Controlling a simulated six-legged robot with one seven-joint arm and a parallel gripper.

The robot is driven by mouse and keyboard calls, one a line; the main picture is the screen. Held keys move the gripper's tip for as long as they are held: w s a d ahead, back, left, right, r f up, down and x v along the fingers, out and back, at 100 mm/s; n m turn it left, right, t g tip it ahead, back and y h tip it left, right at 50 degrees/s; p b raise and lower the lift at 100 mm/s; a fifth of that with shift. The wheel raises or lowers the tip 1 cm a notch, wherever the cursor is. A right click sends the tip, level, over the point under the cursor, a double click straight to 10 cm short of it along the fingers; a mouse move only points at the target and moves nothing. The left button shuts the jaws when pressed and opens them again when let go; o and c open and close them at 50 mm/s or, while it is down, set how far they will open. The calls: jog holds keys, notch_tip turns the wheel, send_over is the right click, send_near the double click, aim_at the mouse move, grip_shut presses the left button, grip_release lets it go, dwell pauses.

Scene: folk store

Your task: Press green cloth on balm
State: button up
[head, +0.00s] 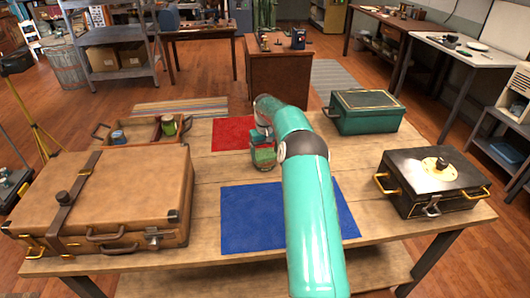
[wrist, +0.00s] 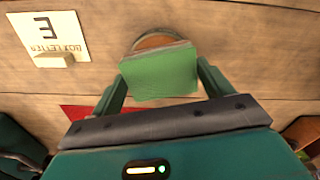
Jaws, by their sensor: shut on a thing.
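My gripper (head: 263,150) is shut on the green cloth (wrist: 160,75), a flat folded block held between its two fingers in the wrist view. The cloth also shows as a green patch (head: 264,156) at the end of my arm in the head view. A round brown-orange thing (wrist: 158,41), perhaps the balm, shows just past the cloth's far edge, partly hidden by it. I cannot tell whether the cloth touches it.
A red mat (head: 230,134) lies behind my gripper and a blue mat (head: 245,218) in front. A brown suitcase (head: 125,190) and wooden tray (head: 140,142) stand left, a green case (head: 366,115) and black box (head: 435,185) right. A lettered card (wrist: 50,32) lies on the table.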

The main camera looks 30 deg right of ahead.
aim_at(265, 155)
dwell(0.6)
jog(key=shift+r, duration=3.5)
